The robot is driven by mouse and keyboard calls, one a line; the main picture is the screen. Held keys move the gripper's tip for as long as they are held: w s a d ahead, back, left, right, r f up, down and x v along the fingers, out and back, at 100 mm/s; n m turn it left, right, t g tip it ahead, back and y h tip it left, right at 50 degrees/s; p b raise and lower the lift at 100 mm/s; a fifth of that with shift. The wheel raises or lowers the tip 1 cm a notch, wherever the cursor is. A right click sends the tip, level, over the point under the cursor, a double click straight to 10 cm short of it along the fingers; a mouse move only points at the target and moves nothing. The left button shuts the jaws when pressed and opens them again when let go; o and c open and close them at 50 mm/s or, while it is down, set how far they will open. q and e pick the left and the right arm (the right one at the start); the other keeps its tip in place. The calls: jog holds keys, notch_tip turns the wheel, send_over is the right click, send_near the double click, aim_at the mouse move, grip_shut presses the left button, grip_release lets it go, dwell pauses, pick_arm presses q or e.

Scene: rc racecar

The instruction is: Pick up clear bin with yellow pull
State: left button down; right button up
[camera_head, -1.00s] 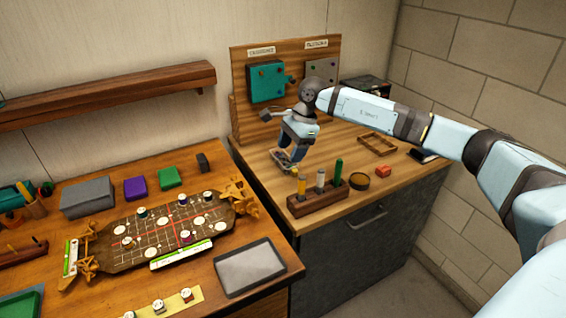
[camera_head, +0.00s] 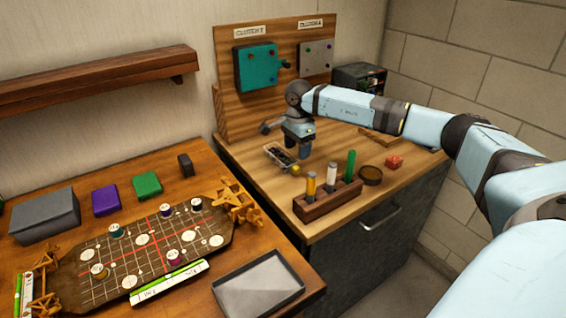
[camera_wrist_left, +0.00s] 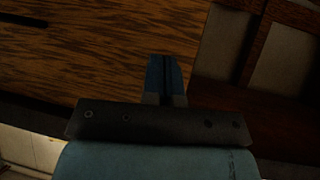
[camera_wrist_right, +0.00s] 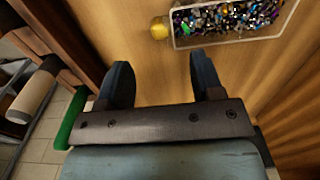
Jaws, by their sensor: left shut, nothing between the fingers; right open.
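The clear bin (camera_head: 279,157) sits on the wooden counter, filled with small dark, multicoloured pieces. Its round yellow pull (camera_head: 295,169) is at its near right end. In the right wrist view the bin (camera_wrist_right: 232,22) is at the top, with the yellow pull (camera_wrist_right: 159,29) at its left end. My right gripper (camera_head: 298,150) is open and empty just right of the bin; in the right wrist view its two fingers (camera_wrist_right: 159,62) are apart, short of the pull and not touching it. My left gripper (camera_wrist_left: 165,60) is shut and empty, seen only in its wrist view.
A wooden rack (camera_head: 328,199) with coloured tubes stands in front of the bin. A round dark dish (camera_head: 371,175) and red block (camera_head: 394,162) lie to the right. A wooden panel (camera_head: 228,100) rises behind. The lower table at left holds a game-like board (camera_head: 125,262) and grey tray (camera_head: 258,284).

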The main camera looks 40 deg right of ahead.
aim_at(295, 167)
jog(key=f, duration=0.7)
jog(key=shift+w+f+p, duration=0.25)
jog(key=shift+f+p, duration=0.05)
jog(key=shift+f, duration=0.05)
jog(key=shift+a+r, duration=0.1)
jog(key=c, duration=1.1)
